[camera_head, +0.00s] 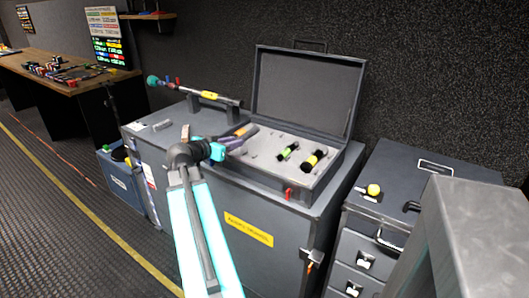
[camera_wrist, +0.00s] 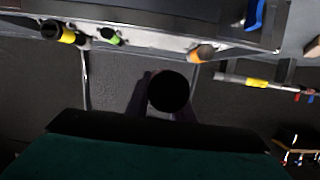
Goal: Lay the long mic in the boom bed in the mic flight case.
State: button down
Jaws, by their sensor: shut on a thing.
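My gripper (camera_wrist: 168,112) has purple fingers on either side of a dark thing whose round black end (camera_wrist: 168,92) faces the wrist camera, so its length and markings are hidden. In the head view my gripper (camera_head: 231,143) is above the left part of the open mic flight case (camera_head: 319,190). The case has a grey foam insert. A yellow-banded mic (camera_head: 313,160) and a green-banded mic (camera_head: 288,151) lie in it on the right. A dark mic with an orange band (camera_head: 243,130) shows at the left, partly behind my gripper. I cannot make out the boom bed.
The flight case stands on a large grey trunk (camera_head: 250,205), its lid (camera_head: 307,95) raised behind. A pole with a yellow band (camera_head: 208,95) rests on supports to the left. A grey drawer cabinet (camera_head: 385,225) stands right, and a wooden desk (camera_head: 70,80) far left.

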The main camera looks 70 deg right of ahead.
jog(key=shift+d+f+b, duration=0.1)
jog(key=shift+f+b, duration=0.6)
jog(key=shift+f, duration=0.45)
jog(key=p, duration=0.2)
send_over(260, 147)
jog(key=shift+s+f, duration=0.1)
jog(key=shift+f, duration=0.6)
jog(key=shift+f, duration=0.1)
jog(key=shift+f, duration=1.7)
jog(key=shift+f, duration=0.1)
jog(key=c, duration=1.5)
grip_release()
jog(key=shift+c, duration=0.2)
